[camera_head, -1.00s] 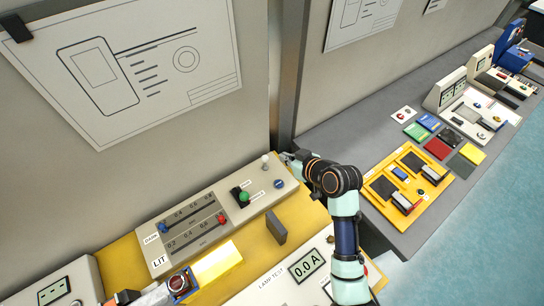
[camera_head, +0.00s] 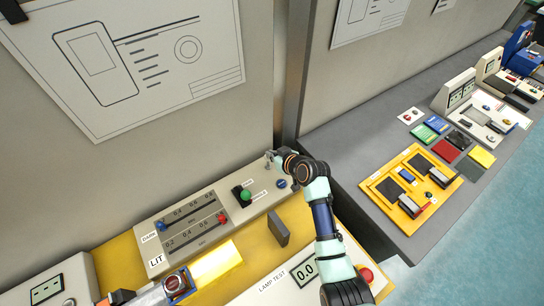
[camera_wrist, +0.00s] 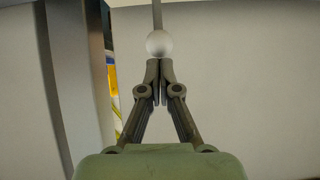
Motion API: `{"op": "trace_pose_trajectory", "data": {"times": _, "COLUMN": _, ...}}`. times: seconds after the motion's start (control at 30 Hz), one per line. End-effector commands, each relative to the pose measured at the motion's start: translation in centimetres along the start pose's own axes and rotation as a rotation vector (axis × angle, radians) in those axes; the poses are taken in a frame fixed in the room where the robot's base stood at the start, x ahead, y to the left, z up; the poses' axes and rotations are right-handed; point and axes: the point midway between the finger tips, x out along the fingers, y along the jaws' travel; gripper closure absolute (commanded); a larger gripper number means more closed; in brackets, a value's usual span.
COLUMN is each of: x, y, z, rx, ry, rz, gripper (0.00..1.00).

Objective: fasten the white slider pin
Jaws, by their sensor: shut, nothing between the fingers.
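The white slider pin shows as a round pale knob (camera_wrist: 159,44) at the top middle of the wrist view, with a thin grey bar behind it. My gripper (camera_wrist: 160,68) has its two fingertips together just below the knob in that picture. The tips look very close to the knob; I cannot tell whether they touch it. In the head view my gripper (camera_head: 271,158) is at the back right corner of the grey control panel (camera_head: 205,243), where it largely hides the pin.
The panel carries a blue slider knob (camera_head: 162,225), a red slider knob (camera_head: 222,218), a green knob (camera_head: 245,195) and a blue button (camera_head: 281,184). A dark upright plate (camera_head: 278,229) stands in front. The wall (camera_head: 200,140) rises close behind the panel.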

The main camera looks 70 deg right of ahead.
Motion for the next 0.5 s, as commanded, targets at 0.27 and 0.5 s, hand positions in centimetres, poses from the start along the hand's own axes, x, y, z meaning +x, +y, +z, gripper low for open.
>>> {"op": "trace_pose_trajectory", "data": {"times": 0.27, "x": 0.1, "y": 0.0, "z": 0.1, "rx": 0.0, "ry": 0.0, "rz": 0.0, "gripper": 1.0}}
{"op": "trace_pose_trajectory", "data": {"times": 0.5, "x": 1.4, "y": 0.1, "z": 2.1, "rx": 0.002, "ry": -0.001, "rz": -0.001, "gripper": 1.0}}
